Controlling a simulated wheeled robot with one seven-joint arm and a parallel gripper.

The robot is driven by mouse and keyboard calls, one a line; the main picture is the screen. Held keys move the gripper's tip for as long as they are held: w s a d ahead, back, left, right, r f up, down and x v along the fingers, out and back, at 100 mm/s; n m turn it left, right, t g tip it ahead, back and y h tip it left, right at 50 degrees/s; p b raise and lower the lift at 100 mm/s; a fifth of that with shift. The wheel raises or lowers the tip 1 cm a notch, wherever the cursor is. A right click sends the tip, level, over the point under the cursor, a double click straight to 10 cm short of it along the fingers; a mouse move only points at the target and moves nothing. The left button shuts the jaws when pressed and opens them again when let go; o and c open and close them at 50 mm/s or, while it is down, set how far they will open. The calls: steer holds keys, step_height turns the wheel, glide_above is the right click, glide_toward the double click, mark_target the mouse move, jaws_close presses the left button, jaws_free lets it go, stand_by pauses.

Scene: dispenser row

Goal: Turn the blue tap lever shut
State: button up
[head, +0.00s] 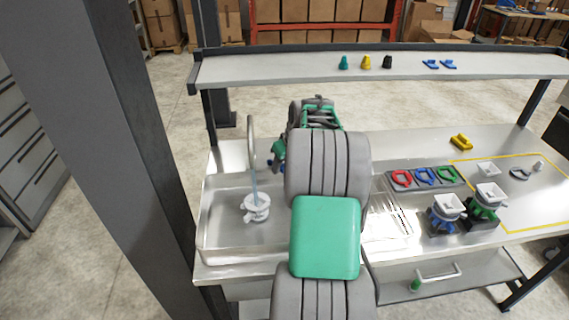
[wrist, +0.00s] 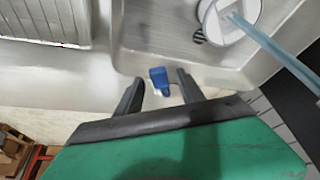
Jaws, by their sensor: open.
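The blue tap lever (wrist: 159,76) shows in the wrist view, near the sink's edge. My gripper (wrist: 160,80) is open, with one dark finger on each side of the lever. Gaps show between the lever and both fingers, so it is not gripped. In the head view my arm hides the lever and most of my gripper. The tap's curved spout (head: 250,140) stands over the sink, and a bluish stream of water (head: 254,185) runs from it. The stream (wrist: 270,45) also crosses the wrist view's upper right.
A white vessel (head: 256,207) stands under the stream in the metal sink (head: 222,235). A ribbed drainboard (head: 385,222) lies right of the sink. Further right are a tray of coloured rings (head: 395,184) and two dispensers (head: 446,210). A shelf (head: 290,66) spans the back.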

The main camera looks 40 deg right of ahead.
jaws_close()
stand_by(1.3)
